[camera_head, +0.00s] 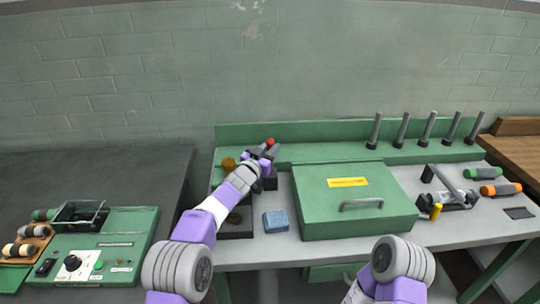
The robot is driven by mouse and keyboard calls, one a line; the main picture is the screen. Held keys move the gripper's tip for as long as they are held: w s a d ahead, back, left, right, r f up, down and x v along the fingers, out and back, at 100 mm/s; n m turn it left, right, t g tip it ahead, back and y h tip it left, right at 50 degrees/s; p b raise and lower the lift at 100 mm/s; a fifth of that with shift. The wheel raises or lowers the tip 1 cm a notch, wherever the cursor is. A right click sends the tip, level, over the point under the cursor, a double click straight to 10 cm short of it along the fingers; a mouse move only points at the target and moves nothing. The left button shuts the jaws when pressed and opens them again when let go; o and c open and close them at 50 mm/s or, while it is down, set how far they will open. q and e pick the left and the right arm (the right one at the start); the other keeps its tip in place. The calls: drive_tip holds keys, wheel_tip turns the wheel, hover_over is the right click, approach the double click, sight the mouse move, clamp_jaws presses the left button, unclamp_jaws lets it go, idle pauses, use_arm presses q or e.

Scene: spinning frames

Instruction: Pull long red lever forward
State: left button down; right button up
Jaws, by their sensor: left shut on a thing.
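The long red lever (270,142) shows as a small red tip on the green machine, at the back left of the workbench. My left gripper (268,157) is at the lever, just below the red tip, and is shut on it. The fingers and the upper arm hide most of the lever and its dark base. My right arm comes in at the bottom right of the head view; its gripper is not in view.
A green box with a handle (348,222) fills the middle of the bench. A blue sponge (276,221) lies to its left. Several grey spindles (427,129) stand at the back right. A green control panel (90,247) is at left.

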use_arm(q)
drive_tip(key=shift+s+r+b, duration=0.2)
drive_tip(key=shift+s+b, duration=0.15)
drive_tip(key=shift+b, duration=0.15)
drive_tip(key=shift+s+m+t+h+b, duration=0.65)
drive_tip(key=shift+s+m+t+h, duration=0.35)
drive_tip(key=shift+s, duration=0.45)
use_arm(e)
drive_tip(key=shift+f, duration=1.65)
use_arm(q)
drive_tip(key=c, duration=1.2)
unclamp_jaws()
drive_tip(key=shift+o, duration=0.4)
drive_tip(key=shift+s+f, duration=0.1)
drive_tip(key=shift+s, duration=0.05)
wheel_tip(320, 180, up, 10)
drive_tip(key=p, duration=0.3)
drive_tip(key=shift+p, duration=0.3)
use_arm(e)
wheel_tip(320, 180, up, 4)
drive_tip(key=shift+f, duration=0.15)
